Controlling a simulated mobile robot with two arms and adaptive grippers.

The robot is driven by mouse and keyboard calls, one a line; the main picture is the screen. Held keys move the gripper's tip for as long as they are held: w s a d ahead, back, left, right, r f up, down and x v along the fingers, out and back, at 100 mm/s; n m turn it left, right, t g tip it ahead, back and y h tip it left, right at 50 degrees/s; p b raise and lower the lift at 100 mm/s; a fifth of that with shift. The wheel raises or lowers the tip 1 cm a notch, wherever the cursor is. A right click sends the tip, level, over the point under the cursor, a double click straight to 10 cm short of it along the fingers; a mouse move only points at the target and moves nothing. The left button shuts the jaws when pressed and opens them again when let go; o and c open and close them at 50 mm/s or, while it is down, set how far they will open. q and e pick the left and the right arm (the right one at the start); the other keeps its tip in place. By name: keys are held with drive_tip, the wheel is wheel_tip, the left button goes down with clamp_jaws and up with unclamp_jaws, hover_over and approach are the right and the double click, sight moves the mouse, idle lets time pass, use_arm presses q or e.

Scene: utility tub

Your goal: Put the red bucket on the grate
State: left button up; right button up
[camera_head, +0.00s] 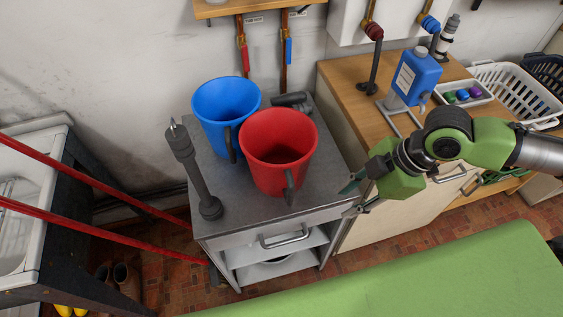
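The red bucket (270,175) stands upright on the grey top of a small cabinet (240,215), with a dark handle on its front side. My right gripper (350,198) is just to the right of the cabinet's front right corner, apart from the bucket. Its fingers are spread and nothing shows between them. My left gripper is out of view. I cannot clearly identify the grate; some metal shows inside the white tub (38,150) at the left edge, but it is cut off by the frame.
A blue bucket (222,100) stands close behind the red one, with an upright grey pipe (190,165) at left. Red bars (130,206) cross in front of the tub. A wooden counter (345,85) at right holds a blue canister (417,75) and a white basket (515,97).

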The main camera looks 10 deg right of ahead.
drive_tip(key=w+a+p, duration=0.1)
drive_tip(key=a, duration=0.2)
drive_tip(key=w+a+p, duration=0.1)
drive_tip(key=w+a, duration=0.1)
drive_tip(key=a, duration=0.2)
drive_tip(key=w+a+f, duration=0.1)
drive_tip(key=a, duration=0.3)
drive_tip(key=shift+w+a+f+p, duration=0.15)
drive_tip(key=shift+w+p, duration=0.1)
drive_tip(key=shift+p, duration=0.15)
clamp_jaws()
